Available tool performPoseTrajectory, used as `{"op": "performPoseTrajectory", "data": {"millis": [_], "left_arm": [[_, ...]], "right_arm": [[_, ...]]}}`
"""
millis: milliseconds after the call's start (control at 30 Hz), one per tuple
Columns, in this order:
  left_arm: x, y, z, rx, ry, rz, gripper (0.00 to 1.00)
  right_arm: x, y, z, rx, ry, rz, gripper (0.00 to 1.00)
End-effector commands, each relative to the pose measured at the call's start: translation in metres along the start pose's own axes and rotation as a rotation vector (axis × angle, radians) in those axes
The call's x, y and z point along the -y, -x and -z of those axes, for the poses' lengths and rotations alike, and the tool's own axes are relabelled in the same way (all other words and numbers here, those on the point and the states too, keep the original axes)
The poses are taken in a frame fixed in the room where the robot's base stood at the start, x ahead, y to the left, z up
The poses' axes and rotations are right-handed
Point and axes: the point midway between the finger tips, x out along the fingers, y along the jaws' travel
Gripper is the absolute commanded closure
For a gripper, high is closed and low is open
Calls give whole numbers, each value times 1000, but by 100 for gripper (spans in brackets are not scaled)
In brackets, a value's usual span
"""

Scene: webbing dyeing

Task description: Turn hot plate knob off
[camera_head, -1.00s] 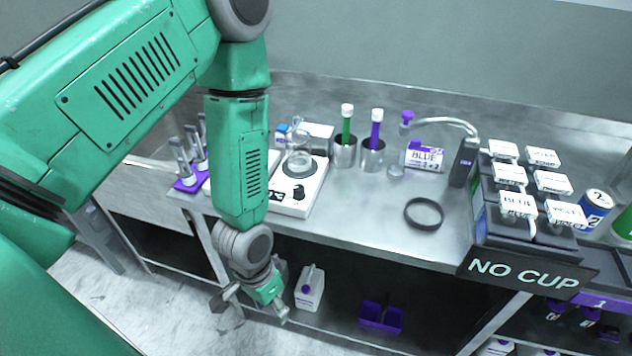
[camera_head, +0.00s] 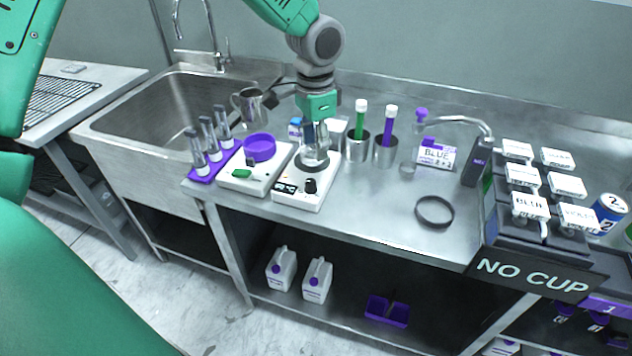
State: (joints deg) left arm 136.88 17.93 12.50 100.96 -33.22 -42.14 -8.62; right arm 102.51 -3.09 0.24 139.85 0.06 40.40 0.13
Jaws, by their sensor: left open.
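The white hot plate (camera_head: 312,200) stands near the front edge of the steel counter, with a small dark display and a black knob (camera_head: 310,186) on its front part. A clear glass flask (camera_head: 315,160) appears to stand on its round plate. My left gripper (camera_head: 316,137) points down from above, over the back of the hot plate. It is open, and its fingers overlap the flask in the picture; I cannot tell whether they touch it. The gripper is behind the knob and apart from it. My right gripper is not in view.
A white device with a purple disc (camera_head: 259,147) and green switch is left of the hot plate. Beside it is a purple tube rack (camera_head: 205,170). Steel cups (camera_head: 357,147) with tubes stand to the right. A metal jug (camera_head: 249,105) is behind. Counter around the black ring (camera_head: 434,211) is clear.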

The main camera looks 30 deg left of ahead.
Motion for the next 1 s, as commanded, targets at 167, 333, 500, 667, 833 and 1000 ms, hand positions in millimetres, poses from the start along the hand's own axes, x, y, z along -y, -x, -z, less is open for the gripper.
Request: {"op": "performPoseTrajectory", "data": {"millis": [167,333,500,667,833,1000], "left_arm": [[2,-43,-4,3,0,-5,58],[-1,-76,-2,3,1,-2,58],[-4,-99,0,3,0,2,58],[-4,-109,1,2,-1,3,58],[-1,-112,-1,-1,0,1,58],[0,-112,-2,-1,1,-1,72]], "right_arm": [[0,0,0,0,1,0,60],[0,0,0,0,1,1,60],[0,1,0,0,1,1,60],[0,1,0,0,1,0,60],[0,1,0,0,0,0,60],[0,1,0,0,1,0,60]]}}
